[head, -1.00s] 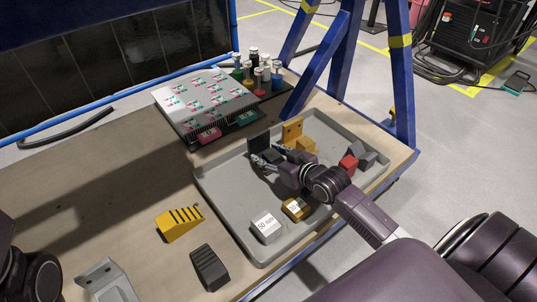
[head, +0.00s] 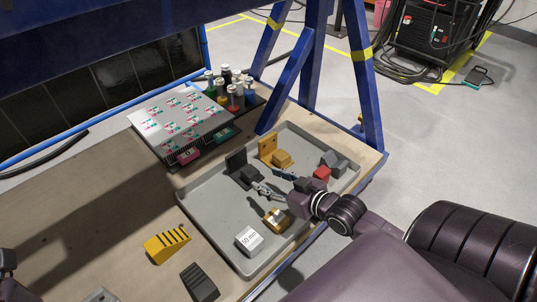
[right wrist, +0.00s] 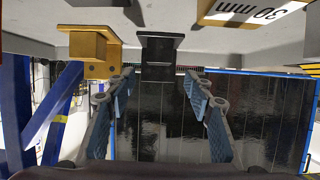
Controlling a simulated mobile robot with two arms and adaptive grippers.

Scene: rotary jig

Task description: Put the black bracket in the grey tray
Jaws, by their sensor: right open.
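The black bracket (head: 236,163) stands in the grey tray (head: 206,217), towards its back left side, with its upright plate and foot showing. In the right wrist view the bracket (right wrist: 160,45) appears inverted, beyond the fingertips and between their lines. My right gripper (head: 276,182) is open and empty over the tray, just in front of the bracket and apart from it. Its two fingers (right wrist: 160,92) are wide apart in the wrist view. My left gripper is not visible.
A yellow ridged wedge (head: 167,243) and black one (head: 199,282) lie left. Blue frame posts (head: 368,100) rise behind.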

